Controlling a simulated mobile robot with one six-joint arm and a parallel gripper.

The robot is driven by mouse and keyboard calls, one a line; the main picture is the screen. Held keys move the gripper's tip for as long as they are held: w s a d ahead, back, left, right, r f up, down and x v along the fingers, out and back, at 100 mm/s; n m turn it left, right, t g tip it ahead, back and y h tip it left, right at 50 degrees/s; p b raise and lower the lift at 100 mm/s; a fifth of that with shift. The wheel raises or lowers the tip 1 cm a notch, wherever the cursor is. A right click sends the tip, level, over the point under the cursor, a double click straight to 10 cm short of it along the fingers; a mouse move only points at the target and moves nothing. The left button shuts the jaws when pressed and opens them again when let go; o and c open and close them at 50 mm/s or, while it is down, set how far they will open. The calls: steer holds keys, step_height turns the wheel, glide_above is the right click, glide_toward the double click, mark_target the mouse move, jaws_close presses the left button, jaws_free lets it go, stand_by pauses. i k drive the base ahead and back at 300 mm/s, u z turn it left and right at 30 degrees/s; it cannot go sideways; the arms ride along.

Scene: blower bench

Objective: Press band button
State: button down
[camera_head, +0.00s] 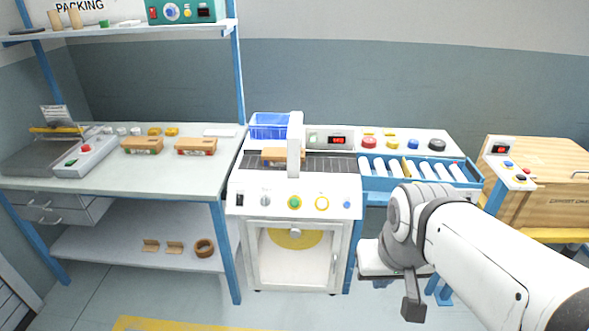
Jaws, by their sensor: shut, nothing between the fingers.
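The white band machine (293,190) stands in the middle with a dark conveyor bed and a white arch. Its front panel carries a black switch (240,199), a knob (265,201), a green button (295,202), a yellow-ringed button (322,203) and a small blue button (347,205). The panel behind has a red button (369,142), a yellow button (391,144), a blue button (413,145) and a black button (437,145). No readable label shows which is the band button. My gripper (412,306) is shut and empty, low and right of the machine, apart from all buttons.
A cardboard box (276,155) sits on the conveyor by the arch. A blue roller track (470,183) extends right, behind my arm. A packing table (225,165) with two boxes stands left. Floor before the machine is clear.

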mark_target(293, 201)
steer(key=i, duration=0.85)
steer(key=z, duration=0.05)
